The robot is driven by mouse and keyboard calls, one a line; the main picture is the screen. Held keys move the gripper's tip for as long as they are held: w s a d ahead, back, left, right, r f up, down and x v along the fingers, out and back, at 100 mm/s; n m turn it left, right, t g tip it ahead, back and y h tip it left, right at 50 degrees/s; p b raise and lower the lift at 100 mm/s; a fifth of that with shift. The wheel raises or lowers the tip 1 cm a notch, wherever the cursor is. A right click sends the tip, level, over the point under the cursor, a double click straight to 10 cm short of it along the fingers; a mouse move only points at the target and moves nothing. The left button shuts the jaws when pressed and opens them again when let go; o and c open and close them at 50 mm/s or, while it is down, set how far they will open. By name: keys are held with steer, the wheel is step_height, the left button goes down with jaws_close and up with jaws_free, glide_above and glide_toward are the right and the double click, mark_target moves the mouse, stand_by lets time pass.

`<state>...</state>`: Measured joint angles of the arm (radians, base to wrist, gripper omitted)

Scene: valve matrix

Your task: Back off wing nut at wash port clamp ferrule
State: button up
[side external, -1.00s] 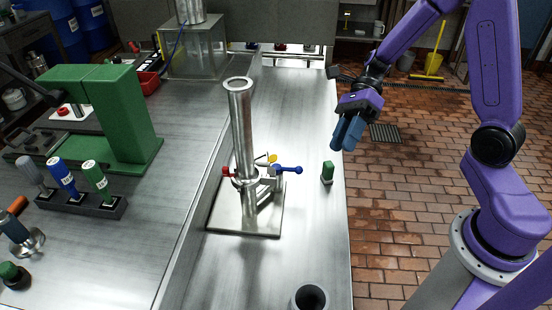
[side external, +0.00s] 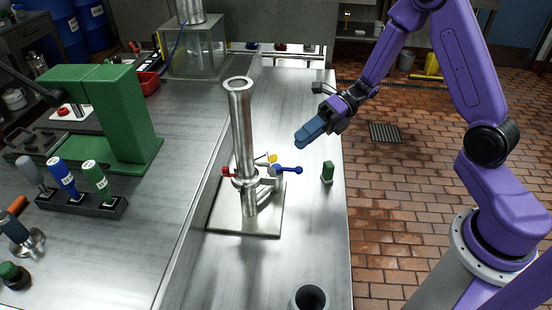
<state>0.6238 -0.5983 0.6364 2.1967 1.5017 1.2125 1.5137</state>
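A steel column (side external: 243,130) stands upright on a square steel base plate (side external: 222,220) on the bench. Small fittings circle its lower part: a red knob (side external: 227,171) on the left, a yellow piece (side external: 272,158) behind and a blue lever (side external: 289,169) pointing right. A clamp band (side external: 246,181) goes around the column there. I cannot tell which small part is the wing nut. My gripper (side external: 305,138) has blue fingers and hangs above and to the right of the fittings, apart from them. The fingers overlap in this view, so their gap is hidden.
A small green-topped block (side external: 327,171) stands right of the plate, near the bench edge. A dark-mouthed cup (side external: 310,297) is at the front. A green press (side external: 125,115) and a rack of handled tools (side external: 80,205) stand left.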

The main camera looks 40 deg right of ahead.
mark_target(276, 159)
steer(key=x, duration=0.9)
jaws_close()
